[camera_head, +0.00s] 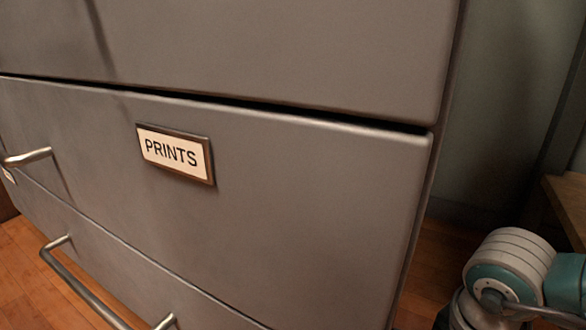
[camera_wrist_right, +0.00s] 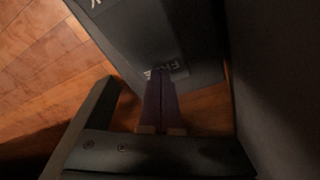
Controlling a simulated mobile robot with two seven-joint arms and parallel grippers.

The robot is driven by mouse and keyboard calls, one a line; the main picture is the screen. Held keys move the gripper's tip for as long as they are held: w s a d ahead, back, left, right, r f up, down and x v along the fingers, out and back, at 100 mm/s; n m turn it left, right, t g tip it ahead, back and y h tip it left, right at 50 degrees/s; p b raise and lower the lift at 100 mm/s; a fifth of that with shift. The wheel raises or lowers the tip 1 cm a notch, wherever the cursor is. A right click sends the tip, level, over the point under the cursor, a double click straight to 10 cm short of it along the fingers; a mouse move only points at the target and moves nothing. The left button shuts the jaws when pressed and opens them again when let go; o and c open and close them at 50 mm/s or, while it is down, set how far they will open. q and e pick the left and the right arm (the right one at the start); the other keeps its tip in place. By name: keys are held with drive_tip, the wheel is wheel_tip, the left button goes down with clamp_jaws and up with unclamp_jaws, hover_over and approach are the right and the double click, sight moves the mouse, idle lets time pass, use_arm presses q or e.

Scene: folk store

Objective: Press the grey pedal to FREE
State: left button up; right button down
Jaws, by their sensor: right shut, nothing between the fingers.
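In the right wrist view, a dark grey panel that looks like the pedal (camera_wrist_right: 128,38) lies above the wooden floor. A pale label (camera_wrist_right: 180,67) sits at its lower end, partly covered, its letters only partly legible; it seems to begin with F. More white lettering shows at the panel's top edge, cut off. My right gripper (camera_wrist_right: 161,78) is shut and empty, its tips over the label. I cannot tell whether the tips touch the panel or whether it is tilted. The head view shows neither pedal nor grippers.
A large grey cabinet (camera_head: 300,190) with a drawer labelled PRINTS (camera_head: 172,152) and metal handles (camera_head: 85,290) fills the head view. A dark upright surface (camera_wrist_right: 275,80) stands close at the right in the wrist view. Open wooden floor (camera_wrist_right: 40,60) lies to the left.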

drive_tip(key=shift+s+a, duration=0.1)
drive_tip(key=shift+s, duration=0.05)
drive_tip(key=shift+r, duration=0.3)
wheel_tip(320, 180, up, 8)
drive_tip(key=p, duration=0.8)
drive_tip(key=shift+r, duration=0.25)
